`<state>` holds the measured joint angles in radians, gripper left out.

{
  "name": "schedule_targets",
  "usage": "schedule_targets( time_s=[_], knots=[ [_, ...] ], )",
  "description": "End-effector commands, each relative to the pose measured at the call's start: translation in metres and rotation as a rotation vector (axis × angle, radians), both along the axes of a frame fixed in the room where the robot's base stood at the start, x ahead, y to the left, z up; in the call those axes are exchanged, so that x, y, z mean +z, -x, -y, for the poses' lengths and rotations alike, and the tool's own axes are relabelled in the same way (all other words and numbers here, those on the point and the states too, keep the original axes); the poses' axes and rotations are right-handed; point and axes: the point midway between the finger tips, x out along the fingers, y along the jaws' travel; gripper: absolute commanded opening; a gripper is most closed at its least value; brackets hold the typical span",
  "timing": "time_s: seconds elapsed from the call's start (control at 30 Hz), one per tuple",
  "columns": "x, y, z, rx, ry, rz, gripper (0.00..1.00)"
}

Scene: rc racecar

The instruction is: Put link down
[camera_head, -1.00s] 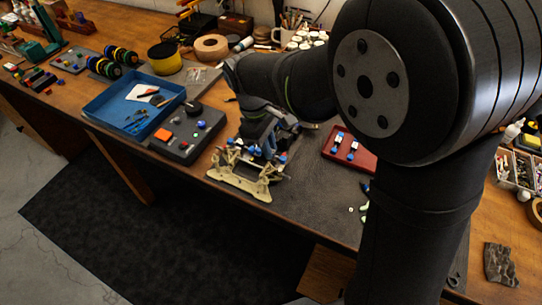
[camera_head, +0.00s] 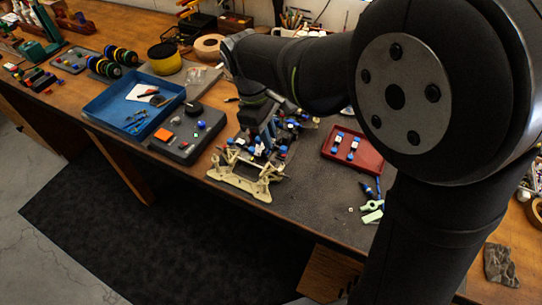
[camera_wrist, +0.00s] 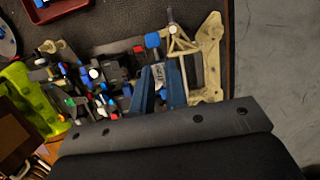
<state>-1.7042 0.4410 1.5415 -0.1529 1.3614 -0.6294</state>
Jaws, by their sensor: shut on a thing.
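The car chassis, with beige end plates (camera_head: 245,180), stands on the dark mat near the bench's front edge. My gripper (camera_wrist: 160,72) points down over the chassis in the wrist view, its blue fingers close together on a small link (camera_wrist: 153,41) with a blue end. The link lies over the chassis near the beige end plate; I cannot tell whether it touches it. In the head view my gripper (camera_head: 268,138) is above the chassis, and the held link is hard to make out there. Two similar links with blue ends (camera_head: 350,147) lie in the red tray.
The red tray (camera_head: 372,168) stands right of the chassis. A grey block with small parts (camera_head: 185,152) and a blue tray (camera_head: 100,103) stand to the left. Pale green and blue tools (camera_head: 372,211) lie at front right. The mat right of the chassis has bare room.

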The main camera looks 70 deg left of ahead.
Motion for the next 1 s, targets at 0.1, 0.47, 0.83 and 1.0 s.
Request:
schedule_targets(
  time_s=[0.1, 0.47, 0.83, 1.0],
  knots=[
    [0.0, 0.0, 0.0, 0.0, 0.0, 0.0, 0.0],
    [0.001, -0.011, 0.0, -0.04, -0.002, -0.001, 0.0],
    [0.009, -0.12, 0.021, -0.473, -0.01, -0.003, 0.0],
    [0.014, -0.174, 0.041, -0.707, -0.012, -0.002, 0.0]
  ],
)
